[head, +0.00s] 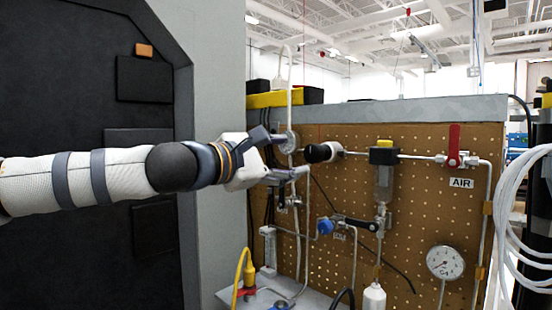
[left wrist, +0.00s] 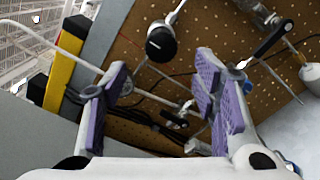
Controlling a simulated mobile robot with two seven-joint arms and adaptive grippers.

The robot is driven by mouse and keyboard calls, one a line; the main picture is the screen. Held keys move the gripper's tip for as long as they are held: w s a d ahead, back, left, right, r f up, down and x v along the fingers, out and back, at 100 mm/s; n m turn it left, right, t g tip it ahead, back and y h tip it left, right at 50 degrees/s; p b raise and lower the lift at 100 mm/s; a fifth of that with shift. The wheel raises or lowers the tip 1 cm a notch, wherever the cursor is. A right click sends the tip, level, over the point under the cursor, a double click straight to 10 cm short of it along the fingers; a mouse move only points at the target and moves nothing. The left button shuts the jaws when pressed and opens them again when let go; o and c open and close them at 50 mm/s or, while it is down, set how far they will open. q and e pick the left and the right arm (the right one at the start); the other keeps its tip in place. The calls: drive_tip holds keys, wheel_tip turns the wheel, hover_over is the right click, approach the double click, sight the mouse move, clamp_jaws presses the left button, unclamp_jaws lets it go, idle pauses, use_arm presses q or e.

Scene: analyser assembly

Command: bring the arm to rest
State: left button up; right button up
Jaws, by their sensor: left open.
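My left arm comes in from the left in the head view and reaches level toward the pegboard panel (head: 340,180). My left gripper (head: 294,155) is at the panel's left edge, with its fingers spread. In the left wrist view the gripper (left wrist: 163,95) has its two purple-padded fingers wide apart. Nothing is held between them; dark cables and a small fitting show behind the gap. A white tube (head: 298,220) runs close by the fingers; I cannot tell whether they touch it. My right gripper is not in view.
The panel carries a black round knob (head: 317,153), a red-handled air valve (head: 454,145), a blue knob (head: 325,226) and a gauge (head: 445,262). A yellow hose (head: 239,278) rises below my gripper. A dark cabinet (head: 80,240) stands at the left.

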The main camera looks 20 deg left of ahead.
use_arm(q)
drive_tip(key=v, duration=0.4)
drive_tip(key=shift+d, duration=0.1)
drive_tip(key=shift+w, duration=0.1)
